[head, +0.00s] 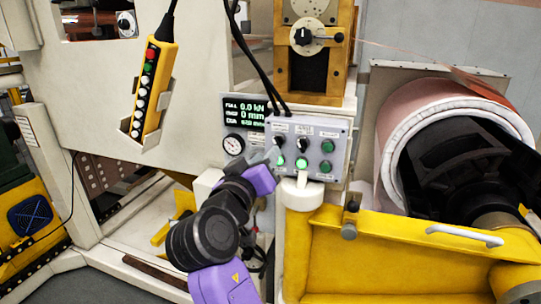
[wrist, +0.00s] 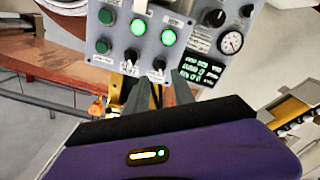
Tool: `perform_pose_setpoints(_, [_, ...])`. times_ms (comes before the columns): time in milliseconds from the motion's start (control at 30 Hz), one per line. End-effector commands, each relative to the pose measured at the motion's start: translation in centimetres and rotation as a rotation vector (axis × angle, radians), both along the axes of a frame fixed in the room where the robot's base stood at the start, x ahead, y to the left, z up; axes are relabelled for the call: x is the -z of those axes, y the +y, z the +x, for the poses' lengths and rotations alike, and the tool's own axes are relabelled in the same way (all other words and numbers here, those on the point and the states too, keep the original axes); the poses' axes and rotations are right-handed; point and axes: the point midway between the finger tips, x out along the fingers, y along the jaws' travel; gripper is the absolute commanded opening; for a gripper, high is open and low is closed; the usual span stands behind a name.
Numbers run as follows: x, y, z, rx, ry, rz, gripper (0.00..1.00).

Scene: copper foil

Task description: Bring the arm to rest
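My arm (head: 215,225), purple and black, reaches up from the bottom of the head view. My gripper (head: 273,156) is just in front of the lower left of the grey control box (head: 308,132). In the wrist view my gripper (wrist: 162,92) shows two grey fingers set apart, with nothing seen between them. The control box (wrist: 150,15) appears upside down there, beyond the fingertips. Two of its green buttons (wrist: 138,27) are lit. I cannot tell whether a fingertip touches the box.
A display (head: 243,108) reads 0.0 kN and 0 mm, above a round gauge (head: 233,144). A yellow pendant (head: 152,88) hangs at left. A yellow frame (head: 395,255) and a large copper foil roll (head: 415,110) stand at right. Black cables hang above the box.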

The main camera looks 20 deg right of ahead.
Motion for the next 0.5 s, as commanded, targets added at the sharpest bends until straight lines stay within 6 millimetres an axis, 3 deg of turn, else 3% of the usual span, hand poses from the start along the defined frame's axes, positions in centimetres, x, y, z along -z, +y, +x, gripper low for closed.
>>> perform_pose_setpoints(500, [-0.26,0.78,-0.79,-0.007,-0.004,-0.008,0.3])
